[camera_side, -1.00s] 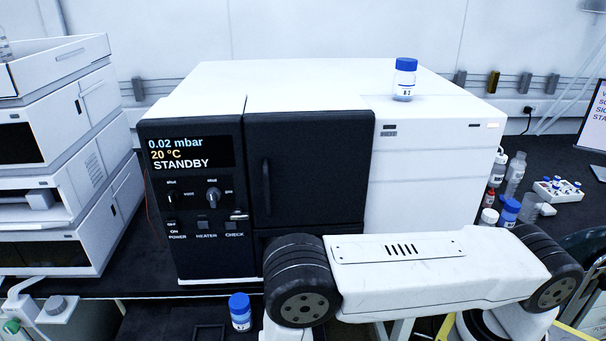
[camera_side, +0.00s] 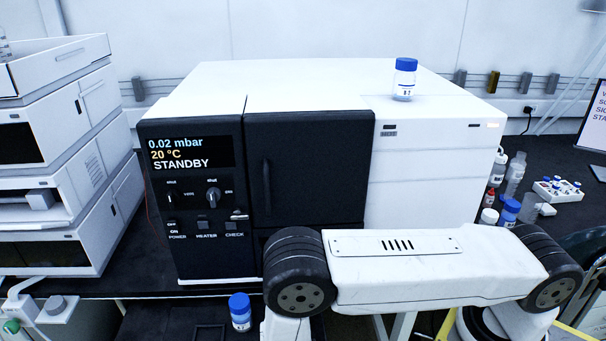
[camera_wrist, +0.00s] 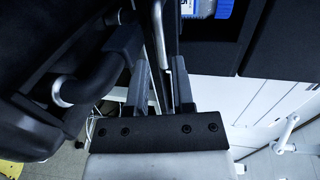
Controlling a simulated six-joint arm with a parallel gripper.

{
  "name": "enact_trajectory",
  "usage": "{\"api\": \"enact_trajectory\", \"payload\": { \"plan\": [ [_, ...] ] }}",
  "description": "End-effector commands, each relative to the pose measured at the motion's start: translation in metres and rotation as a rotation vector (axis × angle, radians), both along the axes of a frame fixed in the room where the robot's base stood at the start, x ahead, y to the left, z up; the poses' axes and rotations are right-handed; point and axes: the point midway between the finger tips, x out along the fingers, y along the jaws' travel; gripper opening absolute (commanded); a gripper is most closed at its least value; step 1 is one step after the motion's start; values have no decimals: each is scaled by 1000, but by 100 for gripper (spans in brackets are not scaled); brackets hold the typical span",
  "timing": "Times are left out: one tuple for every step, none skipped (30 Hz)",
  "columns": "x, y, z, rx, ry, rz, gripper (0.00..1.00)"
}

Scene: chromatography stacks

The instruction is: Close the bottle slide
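In the wrist view my gripper (camera_wrist: 160,85) has two dark fingers with a visible gap between them. It looks open. Thin metal rods (camera_wrist: 159,35) pass close to the fingertips; I cannot tell their exact depth. A bottle with a blue label or cap (camera_wrist: 207,8) shows at the top edge on a dark surface. In the side view my gripper is not seen; only my arm crosses the lower right. I cannot identify the bottle slide for certain. A blue-capped bottle (camera_side: 240,312) stands low at the front, beside a dark frame.
A vacuum oven (camera_side: 300,85) with a black door (camera_side: 310,170) fills the middle. A bottle (camera_side: 404,80) stands on top. A stack of white modules (camera_side: 90,95) is at left. Several bottles (camera_side: 510,212) and a vial rack (camera_side: 558,190) are at right, behind my arm.

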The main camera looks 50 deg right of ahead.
Motion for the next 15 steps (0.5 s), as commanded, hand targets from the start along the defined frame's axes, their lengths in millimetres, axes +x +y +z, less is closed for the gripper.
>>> {"api": "enact_trajectory", "payload": {
  "plan": [
    [4, -5, -1, 0, 0, -4, 30],
    [6, -7, -2, 0, 0, -3, 30],
    [9, -10, -3, 0, 0, -4, 30],
    [12, -12, -3, 0, 0, -4, 30],
    [14, -14, -4, 0, 0, -3, 30],
    [17, -17, -5, 1, -1, -4, 30],
    [19, -20, -6, 1, -1, -4, 30],
    [21, -22, -7, 1, -1, -3, 30],
    [24, -24, -7, 0, 0, -3, 30],
    [25, -26, -8, 0, 0, -3, 30],
    [27, -28, -9, 0, 0, -2, 30],
    [29, -30, -9, 0, 0, -2, 30],
    [31, -31, -10, 1, 0, -3, 30],
    [32, -32, -10, 1, 0, -2, 30],
    [33, -33, -10, 1, 1, -1, 30]
  ]
}}
